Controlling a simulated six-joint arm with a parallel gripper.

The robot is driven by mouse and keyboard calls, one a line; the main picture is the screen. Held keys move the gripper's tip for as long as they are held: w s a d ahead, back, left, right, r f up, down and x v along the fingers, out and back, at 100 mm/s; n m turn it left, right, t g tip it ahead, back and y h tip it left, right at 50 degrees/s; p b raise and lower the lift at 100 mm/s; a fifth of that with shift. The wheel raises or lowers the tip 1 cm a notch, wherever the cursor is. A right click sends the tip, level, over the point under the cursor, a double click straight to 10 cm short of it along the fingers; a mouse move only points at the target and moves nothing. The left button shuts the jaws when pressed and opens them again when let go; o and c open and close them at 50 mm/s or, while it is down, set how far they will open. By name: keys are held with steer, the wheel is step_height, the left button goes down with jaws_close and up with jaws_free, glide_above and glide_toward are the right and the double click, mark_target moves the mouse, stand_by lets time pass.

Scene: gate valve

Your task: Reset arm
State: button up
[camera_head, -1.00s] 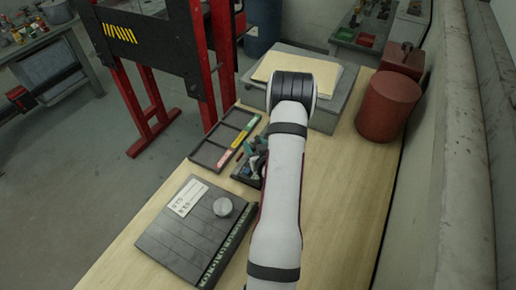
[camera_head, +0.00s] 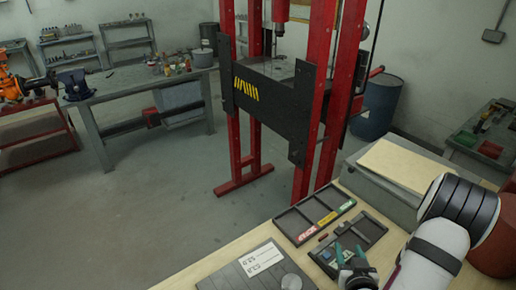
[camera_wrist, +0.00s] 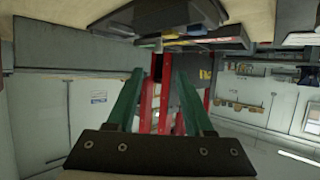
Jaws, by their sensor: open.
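My arm (camera_head: 435,250) reaches in from the lower right in the head view. My gripper (camera_head: 349,252) shows beyond it, with teal fingers in front of a small dark tray on the wooden bench. In the wrist view, the two teal fingers of my gripper (camera_wrist: 158,75) stand apart with nothing between them. No gate valve can be made out in these frames.
On the bench (camera_head: 215,262) lie a grey slatted panel (camera_head: 245,275) with a round knob, a divided tray (camera_head: 315,216) with coloured labels and a grey box (camera_head: 385,185). A red-and-black press frame (camera_head: 270,95) stands behind. The floor left is clear.

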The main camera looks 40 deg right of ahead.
steer(key=w+a+r+n+g+y, duration=0.1)
steer(key=w+a+r+g+y, duration=0.2)
steer(key=a, duration=0.4)
steer(key=w+a+r+n+g+y, duration=0.1)
steer(key=w+a+r+y, duration=0.2)
steer(key=w+a, duration=0.3)
steer(key=s+a+r+g+y, duration=0.1)
steer(key=s+a, duration=0.3)
steer(key=a, duration=0.4)
steer(key=s+a+r+n+g+y, duration=0.1)
steer(key=s+a+r, duration=0.3)
steer(key=a, duration=0.4)
steer(key=s+a+r+g+y, duration=0.3)
steer(key=s+a, duration=0.3)
steer(key=a, duration=0.3)
steer(key=shift+s+r+g, duration=0.15)
steer(key=shift+r+g, duration=0.05)
steer(key=shift+g, duration=0.1)
